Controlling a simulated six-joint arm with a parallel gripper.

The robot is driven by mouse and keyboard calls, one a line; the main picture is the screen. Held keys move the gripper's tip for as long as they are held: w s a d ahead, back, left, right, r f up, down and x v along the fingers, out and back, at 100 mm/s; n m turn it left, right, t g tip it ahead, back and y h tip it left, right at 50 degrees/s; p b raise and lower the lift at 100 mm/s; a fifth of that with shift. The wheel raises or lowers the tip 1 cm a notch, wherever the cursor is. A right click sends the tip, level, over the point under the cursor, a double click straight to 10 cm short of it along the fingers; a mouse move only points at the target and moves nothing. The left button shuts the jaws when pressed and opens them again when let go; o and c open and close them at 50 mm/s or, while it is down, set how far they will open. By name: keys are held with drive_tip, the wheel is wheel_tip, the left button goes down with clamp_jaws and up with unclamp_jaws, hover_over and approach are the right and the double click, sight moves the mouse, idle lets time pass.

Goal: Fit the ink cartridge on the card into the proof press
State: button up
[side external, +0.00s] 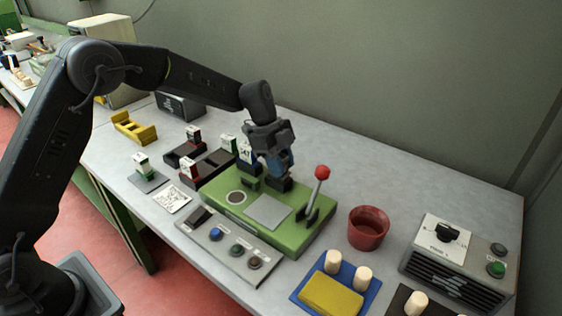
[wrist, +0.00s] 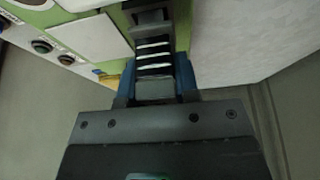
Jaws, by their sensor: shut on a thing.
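My gripper (side external: 280,168) is low over the back of the green proof press (side external: 296,236), with its blue fingers pointing down at a dark fitting there. In the wrist view the fingers (wrist: 156,88) are shut on a grey block (wrist: 154,88), which looks like an ink cartridge and is mostly hidden. Just beyond it is a dark part with pale stripes (wrist: 153,57). I cannot tell whether the block is seated. A white block with dark marks (side external: 245,149) stands left of the gripper. A printed card (side external: 172,198) lies left of the press.
Several small white-topped blocks, one on a grey pad (side external: 152,182), stand left of the press. The red-knobbed lever (side external: 322,172) rises close to my gripper's right. A control panel (side external: 228,246), red cup (side external: 368,230) and blue tray (side external: 305,291) are nearer the front.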

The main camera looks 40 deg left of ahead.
drive_tip(key=shift+f, duration=0.65)
drive_tip(key=o, duration=1)
drive_tip(key=shift+r, duration=0.1)
drive_tip(key=v, duration=1.3)
drive_tip(key=shift+a+r, duration=0.2)
drive_tip(key=shift+r, duration=0.1)
drive_tip(key=s+r+n+t+y, duration=0.2)
drive_tip(key=s+r+n, duration=0.3)
drive_tip(key=s, duration=0.7)
drive_tip(key=s+r+n+t+y, duration=0.1)
drive_tip(key=s+r+n+t, duration=0.1)
drive_tip(key=s+n, duration=0.75)
drive_tip(key=s+a+f+n+t+y, duration=0.1)
drive_tip(key=s+a+f+n, duration=0.1)
drive_tip(key=s, duration=0.8)
drive_tip(key=shift+f+n+t, duration=0.3)
drive_tip(key=shift+f+n, duration=0.45)
drive_tip(key=shift+f, duration=0.2)
